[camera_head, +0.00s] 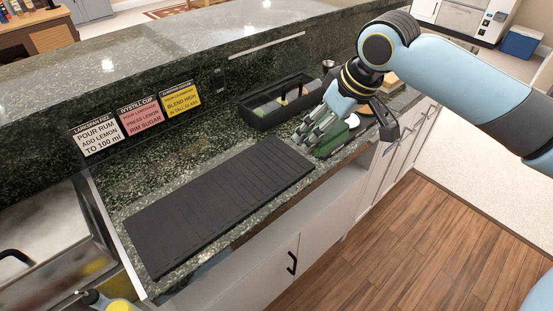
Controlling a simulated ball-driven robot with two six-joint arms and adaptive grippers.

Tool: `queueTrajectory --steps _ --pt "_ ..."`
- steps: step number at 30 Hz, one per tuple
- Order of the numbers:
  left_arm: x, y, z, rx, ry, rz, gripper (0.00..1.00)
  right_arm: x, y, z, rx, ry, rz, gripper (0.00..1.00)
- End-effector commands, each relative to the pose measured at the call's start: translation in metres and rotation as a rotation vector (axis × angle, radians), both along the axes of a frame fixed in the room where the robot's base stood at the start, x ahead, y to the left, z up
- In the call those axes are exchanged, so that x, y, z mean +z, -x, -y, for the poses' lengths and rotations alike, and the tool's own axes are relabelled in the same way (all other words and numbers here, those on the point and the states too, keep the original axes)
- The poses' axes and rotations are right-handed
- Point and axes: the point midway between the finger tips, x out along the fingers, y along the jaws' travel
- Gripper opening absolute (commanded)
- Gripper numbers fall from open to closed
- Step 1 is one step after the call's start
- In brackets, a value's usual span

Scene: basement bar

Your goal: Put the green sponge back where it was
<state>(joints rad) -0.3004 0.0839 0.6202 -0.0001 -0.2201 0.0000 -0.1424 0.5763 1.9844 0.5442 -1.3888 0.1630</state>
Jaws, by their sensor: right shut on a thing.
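My right gripper (312,132) reaches down from the right over the counter, just right of the black ribbed mat. It is shut on the green sponge (331,143), which shows beneath and beside its fingers near the counter's front edge. The fingers hide part of the sponge, and I cannot tell whether it touches the counter. My left gripper is out of view.
The black ribbed mat (215,205) covers much of the counter. A black caddy (265,115) with compartments stands behind the gripper. Three recipe cards (140,116) lean at the back wall. A yellow-capped item (117,306) is at the bottom left.

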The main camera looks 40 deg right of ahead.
Motion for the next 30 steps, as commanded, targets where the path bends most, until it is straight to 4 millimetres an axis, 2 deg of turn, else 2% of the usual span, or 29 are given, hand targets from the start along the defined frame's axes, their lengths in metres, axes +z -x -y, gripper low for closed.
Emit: queueTrajectory --steps 6,12,15,20,27,30 --pt "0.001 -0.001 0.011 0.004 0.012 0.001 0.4 -0.026 -0.037 -0.027 -0.003 -0.013 0.003 0.58" --pt "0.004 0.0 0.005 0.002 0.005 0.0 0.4 -0.054 -0.076 -0.05 0.0 -0.008 0.0 0.58" --pt "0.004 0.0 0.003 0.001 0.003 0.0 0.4 -0.063 -0.088 -0.057 0.0 -0.005 0.001 0.58" --pt "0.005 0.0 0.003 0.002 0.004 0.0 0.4 -0.072 -0.095 -0.061 0.001 -0.002 -0.001 0.58" --pt "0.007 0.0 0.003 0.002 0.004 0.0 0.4 -0.105 -0.095 -0.061 0.001 -0.003 0.0 0.58" --pt "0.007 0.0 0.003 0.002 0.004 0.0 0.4 -0.109 -0.095 -0.061 0.002 -0.002 0.001 0.58"
